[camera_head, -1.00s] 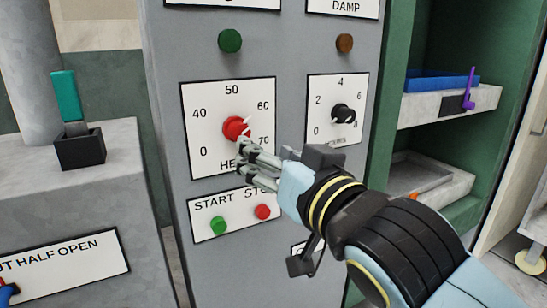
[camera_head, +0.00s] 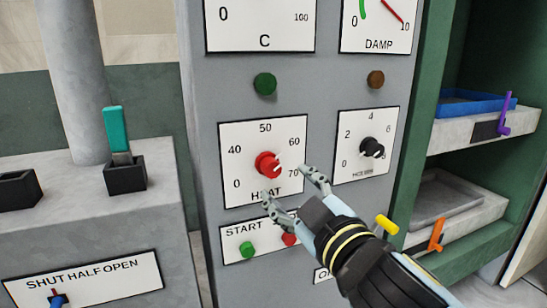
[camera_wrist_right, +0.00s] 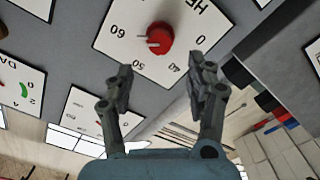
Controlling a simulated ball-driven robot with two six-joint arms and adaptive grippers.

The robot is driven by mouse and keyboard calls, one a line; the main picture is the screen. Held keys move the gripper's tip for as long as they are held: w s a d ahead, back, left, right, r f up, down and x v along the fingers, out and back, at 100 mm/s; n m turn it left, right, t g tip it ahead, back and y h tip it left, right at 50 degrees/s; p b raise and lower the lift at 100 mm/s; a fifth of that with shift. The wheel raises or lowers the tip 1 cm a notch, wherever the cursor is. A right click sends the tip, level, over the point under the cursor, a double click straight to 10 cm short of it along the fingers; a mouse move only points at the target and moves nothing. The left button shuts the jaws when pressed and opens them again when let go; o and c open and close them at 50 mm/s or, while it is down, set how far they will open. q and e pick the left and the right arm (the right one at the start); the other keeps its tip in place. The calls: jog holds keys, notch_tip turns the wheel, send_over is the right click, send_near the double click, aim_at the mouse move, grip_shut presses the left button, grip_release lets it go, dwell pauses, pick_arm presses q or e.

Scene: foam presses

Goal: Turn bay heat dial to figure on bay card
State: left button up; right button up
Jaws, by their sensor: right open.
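The red heat dial (camera_head: 268,164) sits on a white plate (camera_head: 235,137) marked 0, 40, 50, 60, 70 and HEAT. In the right wrist view the dial (camera_wrist_right: 160,38) shows a white pointer mark towards the 60 side; its exact reading is unclear. My right gripper (camera_head: 289,185) is open and empty, just in front of the dial's lower right, apart from it. In the right wrist view its fingers (camera_wrist_right: 162,68) are spread with the dial beyond their tips. I cannot make out a bay card. My left gripper is out of view.
A black dial (camera_head: 372,147) is to the right on its own plate. A green lamp (camera_head: 265,83) is above; the green START button (camera_head: 247,249) and a red button (camera_head: 289,239) are below. A teal lever (camera_head: 118,132) stands left. Shelves (camera_head: 478,128) are at right.

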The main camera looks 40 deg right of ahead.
aim_at(272, 170)
jog(key=p+x, duration=0.1)
jog(key=x, duration=0.8)
jog(key=shift+d+f+p, duration=0.1)
jog(key=shift+p, duration=0.3)
grip_shut()
jog(key=shift+f+m+b, duration=0.1)
jog(key=shift+m+b, duration=0.4)
jog(key=shift+b, duration=0.1)
grip_release()
jog(key=shift+d, duration=0.1)
